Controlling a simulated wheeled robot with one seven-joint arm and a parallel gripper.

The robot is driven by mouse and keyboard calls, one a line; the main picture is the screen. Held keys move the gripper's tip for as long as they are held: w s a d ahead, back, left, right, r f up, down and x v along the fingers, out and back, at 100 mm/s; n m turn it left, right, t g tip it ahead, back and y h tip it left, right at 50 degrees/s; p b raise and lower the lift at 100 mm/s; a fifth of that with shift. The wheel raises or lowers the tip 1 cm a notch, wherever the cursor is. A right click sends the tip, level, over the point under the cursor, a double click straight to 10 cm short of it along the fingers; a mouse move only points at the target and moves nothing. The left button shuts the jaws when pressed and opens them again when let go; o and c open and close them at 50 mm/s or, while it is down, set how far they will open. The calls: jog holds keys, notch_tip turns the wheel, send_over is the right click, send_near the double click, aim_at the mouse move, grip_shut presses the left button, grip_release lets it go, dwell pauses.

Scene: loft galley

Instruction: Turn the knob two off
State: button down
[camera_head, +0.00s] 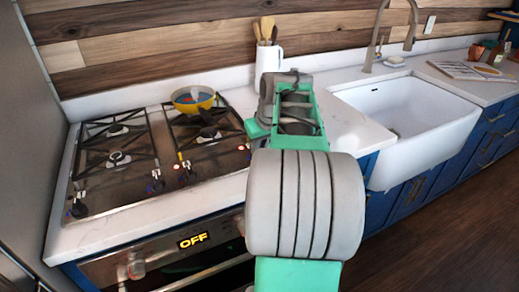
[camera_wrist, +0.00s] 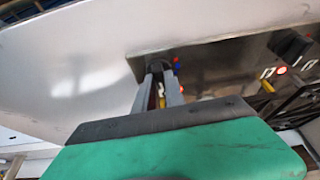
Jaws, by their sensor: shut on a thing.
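The gas hob (camera_head: 128,190) has a row of small black knobs along its front edge. In the head view I see a left knob (camera_head: 78,208), a middle knob (camera_head: 155,184) and another knob (camera_head: 187,176) with a lit red mark by it. My gripper's fingers (camera_wrist: 165,88) are shut on a dark knob (camera_wrist: 173,66) near the hob's corner, with blue and red marks beside it. In the head view my arm hides the fingers and this knob. In the wrist view a second black knob (camera_wrist: 290,45) stands apart, by a glowing red light (camera_wrist: 281,70). Which knob is number two is unclear.
A yellow-rimmed pan (camera_head: 193,99) sits on the back right burner. A white utensil holder (camera_head: 270,58) stands behind my arm. The oven display (camera_head: 192,240) reads OFF. A white sink (camera_head: 412,125) is to the right. Pale counter (camera_wrist: 70,70) is clear beside the hob.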

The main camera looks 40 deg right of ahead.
dwell(0.4)
jog(key=c, duration=1.4)
grip_release()
jog(key=shift+a, duration=0.1)
jog(key=v, duration=0.7)
jog(key=shift+r+p, duration=0.35)
jog(key=shift+r, duration=0.05)
jog(key=shift+s+a, duration=0.1)
jog(key=shift+s, duration=0.05)
